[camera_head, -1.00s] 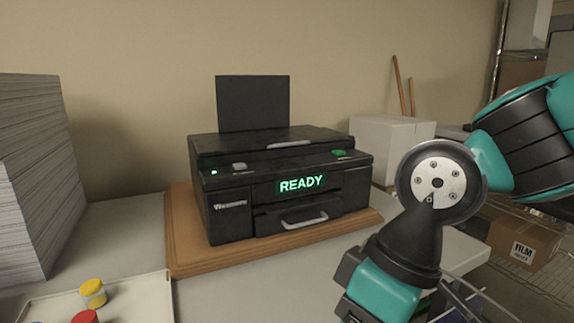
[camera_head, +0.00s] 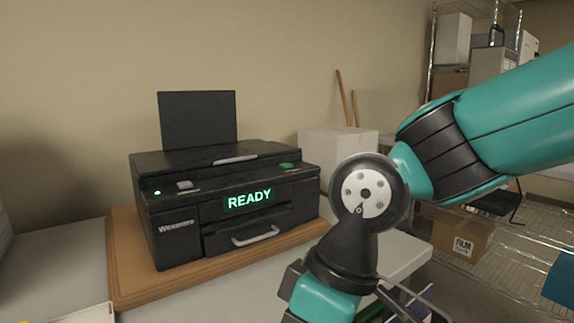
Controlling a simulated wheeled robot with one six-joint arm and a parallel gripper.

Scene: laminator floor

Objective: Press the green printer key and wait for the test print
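The black printer (camera_head: 180,215) stands on a brown wooden board on the table. Its front display (camera_head: 249,199) glows green with the word READY. The green key (camera_head: 286,166) is on the right of its top front panel. A small green light (camera_head: 157,192) glows at the left of that panel, beside a grey key (camera_head: 187,185). No printed sheet shows at the front of the printer. My arm stands to the right of the printer and apart from it. My gripper is not seen; the arm runs down past the bottom edge of the view.
The wooden board (camera_head: 125,262) lies on a pale table (camera_head: 60,262). A white box (camera_head: 340,160) stands behind the printer to the right. Wire shelving with boxes, one a FILM carton (camera_head: 462,243), is at the right. A tray corner (camera_head: 88,314) shows at lower left.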

